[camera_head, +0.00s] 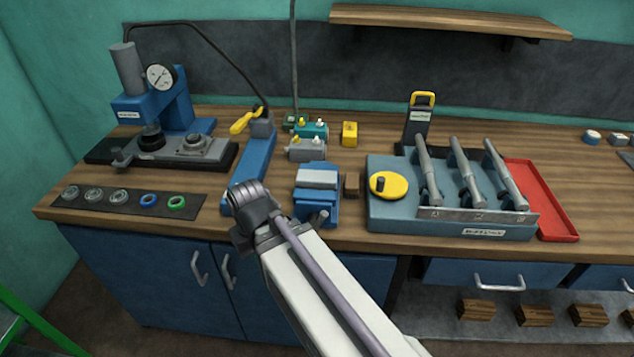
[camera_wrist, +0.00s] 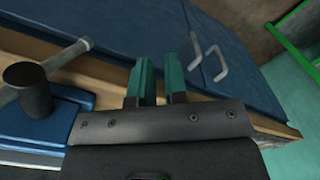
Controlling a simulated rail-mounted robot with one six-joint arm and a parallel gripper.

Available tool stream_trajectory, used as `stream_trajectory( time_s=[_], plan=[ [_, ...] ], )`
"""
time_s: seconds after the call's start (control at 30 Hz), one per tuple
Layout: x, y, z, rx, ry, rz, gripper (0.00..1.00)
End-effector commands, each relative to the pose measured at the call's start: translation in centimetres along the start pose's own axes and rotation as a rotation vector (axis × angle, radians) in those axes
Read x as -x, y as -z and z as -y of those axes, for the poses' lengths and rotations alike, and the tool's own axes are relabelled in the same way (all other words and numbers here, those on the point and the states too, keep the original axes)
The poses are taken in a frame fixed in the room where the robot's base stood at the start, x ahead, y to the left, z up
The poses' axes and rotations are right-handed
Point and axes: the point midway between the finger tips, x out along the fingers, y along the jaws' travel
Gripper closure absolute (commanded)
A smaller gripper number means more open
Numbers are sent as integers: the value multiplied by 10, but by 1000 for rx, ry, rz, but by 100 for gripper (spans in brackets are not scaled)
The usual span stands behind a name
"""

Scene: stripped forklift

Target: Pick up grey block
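A grey block (camera_head: 307,150) with small yellow and white knobs on top stands on the workbench, just in front of a similar teal block (camera_head: 313,130). Another light grey piece (camera_head: 317,178) sits on top of the blue vise (camera_head: 316,206). My gripper shows in the wrist view (camera_wrist: 160,68) with two teal fingers, a narrow gap between them and nothing held. It is over the bench's front edge and blue cabinet doors, away from the grey block. In the head view my arm reaches up from below, and its fingers are hidden.
The blue vise and its handle (camera_wrist: 50,85) are close to my gripper. A yellow block (camera_head: 349,134) and a small brown block (camera_head: 351,185) stand near the grey block.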

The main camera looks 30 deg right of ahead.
Motion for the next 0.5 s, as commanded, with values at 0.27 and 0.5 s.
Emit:
stream_trajectory(
  time_s=[0.27,0.5],
  plan=[
    [0,0,0,0,0,0,60],
    [0,0,0,0,0,0,37]
  ],
)
